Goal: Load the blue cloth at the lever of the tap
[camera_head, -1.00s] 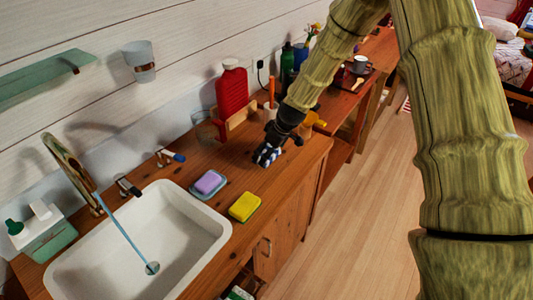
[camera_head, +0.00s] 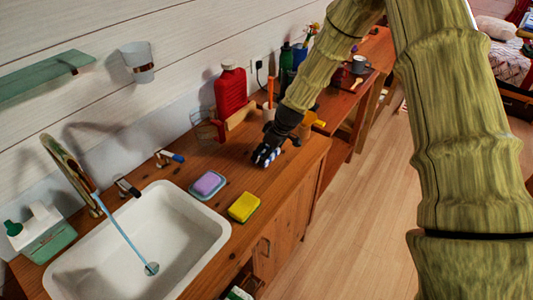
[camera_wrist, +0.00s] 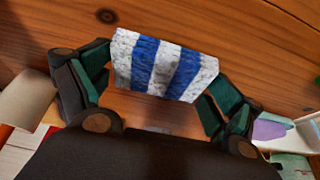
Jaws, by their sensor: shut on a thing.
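My gripper (camera_head: 266,151) is shut on a blue-and-white striped cloth (camera_wrist: 165,66), which spans between its fingertips in the wrist view. In the head view the gripper is over the wooden counter, right of the sink, and hides most of the cloth. The tap (camera_head: 68,168) stands at the back left of the sink, with a blue stream of water running from it to the drain. A dark-tipped lever (camera_head: 128,188) sits at the sink's back edge. Another lever with a blue end (camera_head: 171,157) is further right; both are left of the gripper and apart from it.
The white sink (camera_head: 205,217) is at left. A purple sponge on a dish (camera_head: 208,184) and a yellow sponge (camera_head: 243,207) lie between sink and gripper. A red bottle (camera_head: 231,93) and a pencil cup (camera_head: 269,113) stand behind. The wooden counter (camera_head: 290,170) is clear at front right.

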